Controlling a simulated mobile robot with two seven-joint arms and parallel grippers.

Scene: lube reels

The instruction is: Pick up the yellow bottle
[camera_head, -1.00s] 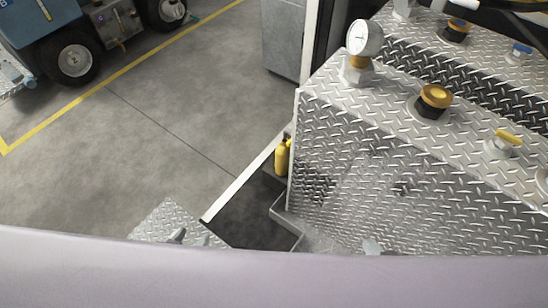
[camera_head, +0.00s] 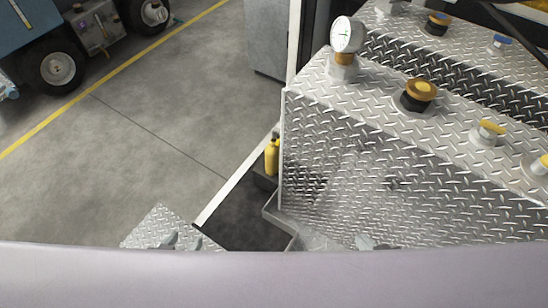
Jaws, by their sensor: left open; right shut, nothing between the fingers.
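The yellow bottle (camera_head: 272,159) with a dark top stands upright on a dark ledge, beside the left edge of the diamond-plate metal box. My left gripper (camera_head: 182,241) shows only its fingertips above the pale curved body part at the bottom. They are apart and empty, below and to the left of the bottle. My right gripper (camera_head: 369,243) also shows only its tips, low in front of the diamond-plate wall. It is shut and empty, to the right of and below the bottle. Neither gripper touches the bottle. The rest of both grippers is hidden.
The diamond-plate box (camera_head: 400,170) fills the right side. A pressure gauge (camera_head: 347,35), a yellow cap (camera_head: 419,91) and yellow valve handles (camera_head: 491,127) stand on it. A grey cabinet (camera_head: 270,40) is behind. A vehicle (camera_head: 60,60) stands far left, with open concrete floor (camera_head: 150,130) between.

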